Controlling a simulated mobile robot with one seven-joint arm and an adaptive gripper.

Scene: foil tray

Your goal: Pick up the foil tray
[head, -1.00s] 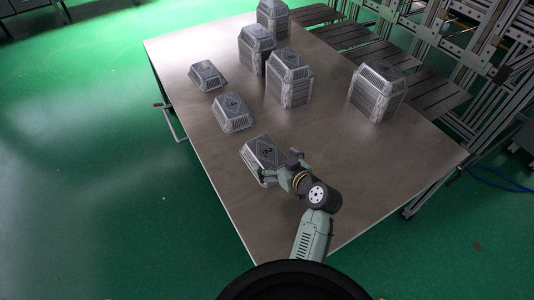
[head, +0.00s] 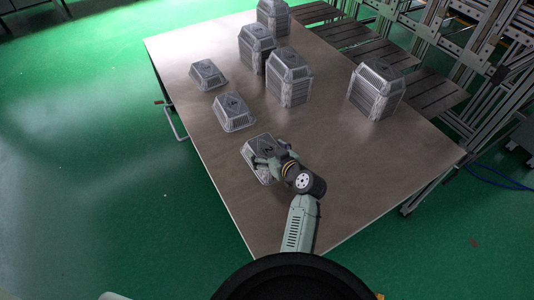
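Grey ribbed foil trays lie upside down on the table. The nearest foil tray (head: 262,158), with a dark mark on its top, is at my gripper. My gripper (head: 268,160) is over this tray, with its fingers at the tray's near right part. One finger shows above the tray's front side; the other is at its right side and partly hidden by the wrist. The frames are too small to tell whether the fingers touch the tray. The tray still appears flat on the table.
Two single trays, one middle (head: 233,112) and one farther (head: 207,74), lie in a row behind. Tall tray stacks stand at the back (head: 289,78) and at the right (head: 377,90). The brown table (head: 340,170) is clear right of my arm. Metal racks stand beyond its right edge.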

